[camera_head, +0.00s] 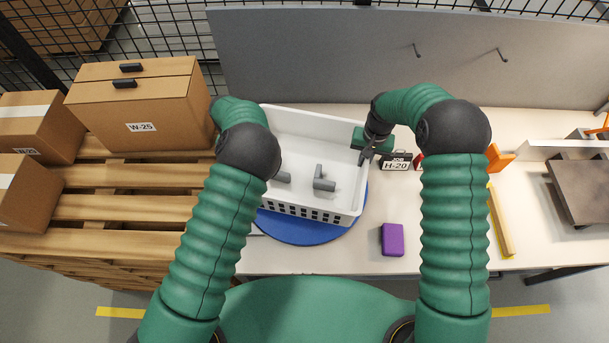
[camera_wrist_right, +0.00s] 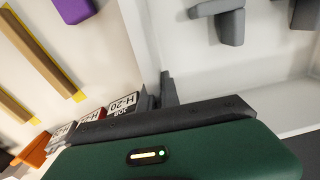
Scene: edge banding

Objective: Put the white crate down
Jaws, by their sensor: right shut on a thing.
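The white crate (camera_head: 342,209) is over the blue round disc (camera_head: 300,234) on the table, roughly level. I cannot tell whether its base touches the disc. It holds a few grey pipe-like parts (camera_head: 323,179). My right gripper (camera_head: 366,156) is shut on the crate's right wall. In the right wrist view, the crate's wall (camera_wrist_right: 135,38) runs up from between the fingers (camera_wrist_right: 167,90), with grey parts inside. My left arm reaches to the crate's left side, but its gripper is hidden behind the arm.
A purple block (camera_head: 392,239) lies right of the disc. A label block marked H-20 (camera_head: 396,161) stands close to the right gripper. A yellow-edged strip (camera_head: 501,220) lies farther right. A pallet (camera_head: 130,205) with cardboard boxes (camera_head: 138,105) is on the left, and a grey panel (camera_head: 330,55) stands behind.

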